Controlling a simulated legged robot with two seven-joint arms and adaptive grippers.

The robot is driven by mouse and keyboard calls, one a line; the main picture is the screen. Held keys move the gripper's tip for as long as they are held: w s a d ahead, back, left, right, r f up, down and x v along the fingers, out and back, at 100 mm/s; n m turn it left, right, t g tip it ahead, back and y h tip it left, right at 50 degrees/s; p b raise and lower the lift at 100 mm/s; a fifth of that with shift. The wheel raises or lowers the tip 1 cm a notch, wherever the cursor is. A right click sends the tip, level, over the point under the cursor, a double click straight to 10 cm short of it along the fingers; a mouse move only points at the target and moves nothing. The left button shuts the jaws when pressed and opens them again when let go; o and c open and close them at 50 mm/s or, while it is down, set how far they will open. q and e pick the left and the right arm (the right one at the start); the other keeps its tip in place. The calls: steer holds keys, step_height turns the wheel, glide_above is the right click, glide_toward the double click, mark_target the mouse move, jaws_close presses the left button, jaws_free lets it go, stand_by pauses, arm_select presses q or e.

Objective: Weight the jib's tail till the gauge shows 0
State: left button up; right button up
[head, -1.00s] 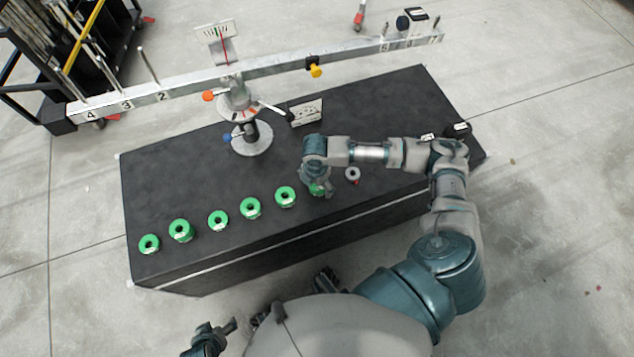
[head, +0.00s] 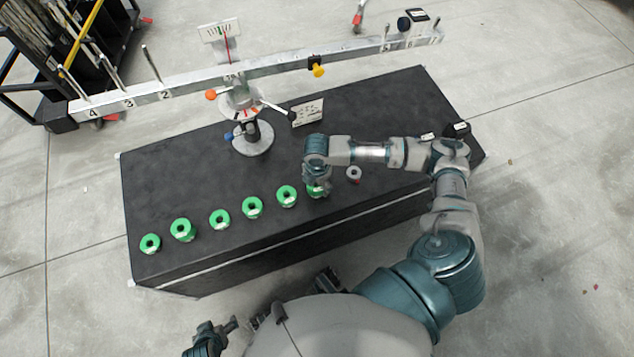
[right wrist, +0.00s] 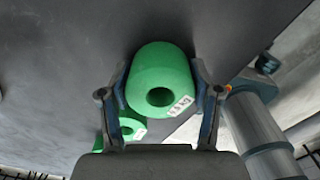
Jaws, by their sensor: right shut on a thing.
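The jib is a long silver beam (head: 200,85) on a post above a black bench. Its left arm has upright pegs (head: 152,66) by the numbers 2, 3 and 4. A white gauge with a red needle (head: 221,32) stands above the pivot; its reading is too small to tell. Several green ring weights (head: 252,207) stand in a row on the bench. My right gripper (head: 318,190) is at the right end of that row, shut on a green weight (right wrist: 160,78) with a finger on each side. My left gripper (head: 213,338) is at the bottom left, away from the bench.
A small grey ring (head: 353,173) stands just right of my right gripper. A white card (head: 307,112) stands behind it on the black bench (head: 185,160). Orange, blue and yellow knobs (head: 318,70) stick out around the pivot and beam. A dark rack (head: 70,60) stands behind the beam's left end.

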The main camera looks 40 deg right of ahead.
steer(key=shift+d, duration=0.8)
steer(key=shift+a+r+p, duration=0.5)
steer(key=shift+a+r, duration=0.1)
steer(key=shift+a, duration=0.05)
steer(key=shift+d+r+p, duration=0.15)
steer(key=shift+d+p, duration=0.25)
steer(key=shift+d, duration=0.15)
steer(key=shift+a+r+p, duration=0.35)
steer(key=shift+a+r, duration=0.1)
arm_select(q)
steer(key=r, duration=0.3)
steer(key=shift+w+d+r, duration=0.15)
steer(key=shift+w+d, duration=0.05)
steer(key=shift+d, duration=0.1)
arm_select(e)
steer(key=shift+d, duration=0.1)
